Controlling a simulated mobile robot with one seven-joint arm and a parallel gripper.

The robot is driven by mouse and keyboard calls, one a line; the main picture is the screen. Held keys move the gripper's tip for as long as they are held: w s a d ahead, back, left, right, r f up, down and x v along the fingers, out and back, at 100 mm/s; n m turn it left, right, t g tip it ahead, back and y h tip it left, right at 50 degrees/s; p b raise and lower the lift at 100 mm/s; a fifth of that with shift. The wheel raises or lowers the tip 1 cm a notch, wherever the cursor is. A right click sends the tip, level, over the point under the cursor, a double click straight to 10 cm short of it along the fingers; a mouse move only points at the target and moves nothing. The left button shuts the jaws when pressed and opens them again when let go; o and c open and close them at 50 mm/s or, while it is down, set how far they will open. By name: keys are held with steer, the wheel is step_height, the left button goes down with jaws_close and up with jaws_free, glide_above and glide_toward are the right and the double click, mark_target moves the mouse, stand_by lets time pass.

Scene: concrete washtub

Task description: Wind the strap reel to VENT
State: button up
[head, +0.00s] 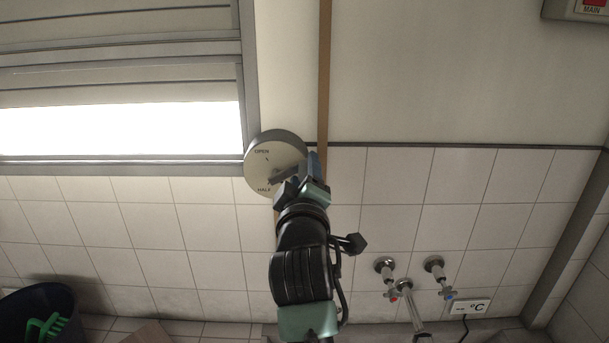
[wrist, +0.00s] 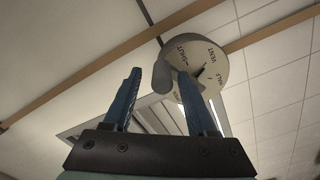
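The strap reel (head: 259,172) is a round grey-white disc on the wall at the window's lower right corner. In the head view OPEN and HALF are legible; my gripper (head: 312,168) covers its lower right. In the wrist view the reel (wrist: 219,60) also shows SHUT, VENT and HALF. A grey crank knob (wrist: 162,80) stands out from the face and appears between my two blue fingers. The fingers are apart, one on each side of the knob, with no clear contact. A small dark pointer is near the hub; its exact setting is unclear.
A brown strap (head: 325,80) runs up the wall from the reel. The shuttered window (head: 120,70) is at left, its lower part bright. A dark bucket (head: 38,312) with a green item is low left.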

steer(key=shift+f, duration=0.15)
steer(key=shift+s, duration=0.3)
steer(key=s+b, duration=0.4)
steer(key=s, duration=0.8)
steer(key=shift+s+b, duration=0.2)
steer(key=shift+b, duration=0.1)
steer(key=s+r+m+t, duration=0.4)
steer(key=s+r, duration=0.3)
steer(key=r, duration=0.4)
steer(key=s+r+m+t, duration=0.5)
steer(key=s+r+m, duration=0.2)
steer(key=r, duration=0.5)
steer(key=shift+d+r, duration=0.2)
steer(key=shift+r, duration=0.05)
steer(key=shift+s, duration=0.15)
